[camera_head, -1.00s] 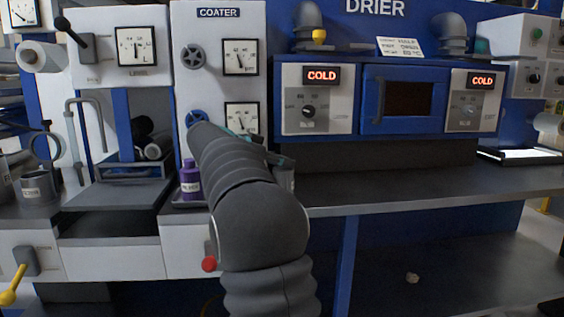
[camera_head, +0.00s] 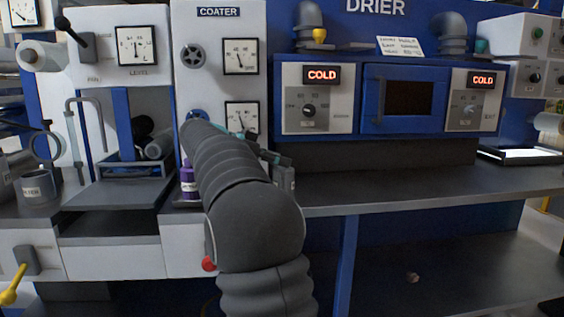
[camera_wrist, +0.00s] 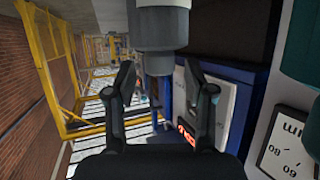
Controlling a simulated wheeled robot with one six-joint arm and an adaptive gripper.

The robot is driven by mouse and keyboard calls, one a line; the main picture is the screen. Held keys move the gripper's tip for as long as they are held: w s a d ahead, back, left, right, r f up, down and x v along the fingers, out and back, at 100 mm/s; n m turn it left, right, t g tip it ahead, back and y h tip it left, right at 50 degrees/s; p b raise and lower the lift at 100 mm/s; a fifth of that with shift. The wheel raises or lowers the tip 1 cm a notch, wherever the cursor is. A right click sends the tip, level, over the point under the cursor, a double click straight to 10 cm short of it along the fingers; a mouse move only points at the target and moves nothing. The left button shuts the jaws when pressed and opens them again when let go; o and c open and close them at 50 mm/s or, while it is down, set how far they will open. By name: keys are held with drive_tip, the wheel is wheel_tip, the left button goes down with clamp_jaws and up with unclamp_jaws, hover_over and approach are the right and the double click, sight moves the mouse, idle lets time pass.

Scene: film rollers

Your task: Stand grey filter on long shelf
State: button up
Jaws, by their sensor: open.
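My gripper (camera_wrist: 158,72) is open in the wrist view, its two dark fingers spread. A grey, stepped cylinder (camera_wrist: 157,30) reaches down from the top edge, its narrow end between or just beyond the fingertips. It may be the grey filter; I cannot tell whether it touches a finger. In the head view my arm hides much of the area before the coater, and a small grey piece (camera_head: 284,181) shows just right of it, unclear what. The long dark shelf (camera_head: 430,187) runs right under the drier, and a lower shelf (camera_head: 470,250) lies beneath it.
A purple bottle (camera_head: 188,182) stands just left of my arm. The coater (camera_head: 218,55) and drier (camera_head: 405,98) rise behind. The shelf under the drier is mostly clear.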

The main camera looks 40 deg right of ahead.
drive_tip(key=v, duration=1)
drive_tip(key=shift+r, duration=0.1)
drive_tip(key=w+a+r+n+t+h, duration=0.1)
drive_tip(key=a+r+n+t+h, duration=0.1)
drive_tip(key=r+t, duration=0.45)
drive_tip(key=w+a+r+n+t+h, duration=0.1)
drive_tip(key=w+a+r+n+t, duration=0.15)
drive_tip(key=r+t, duration=0.4)
drive_tip(key=s+a+f+n+t+y, duration=0.2)
drive_tip(key=a+n+t+y, duration=0.25)
drive_tip(key=a+y, duration=0.2)
drive_tip(key=s+a+f+n+t+y, duration=0.2)
drive_tip(key=a+n+t+y, duration=0.25)
drive_tip(key=a+n, duration=0.2)
drive_tip(key=s+a+f+n+g+y, duration=0.2)
drive_tip(key=s+a+f+g+y, duration=0.3)
drive_tip(key=f, duration=0.4)
drive_tip(key=s+a+f+n+g+y, duration=0.2)
drive_tip(key=s+a+f+n, duration=0.15)
drive_tip(key=s+f, duration=0.55)
drive_tip(key=s+d+f+m+g+h, duration=0.1)
drive_tip(key=s+f+g, duration=0.6)
drive_tip(key=s+f, duration=0.8)
drive_tip(key=shift+s+d+f+h, duration=0.2)
drive_tip(key=shift+d+f+h, duration=0.15)
drive_tip(key=shift+f, duration=0.65)
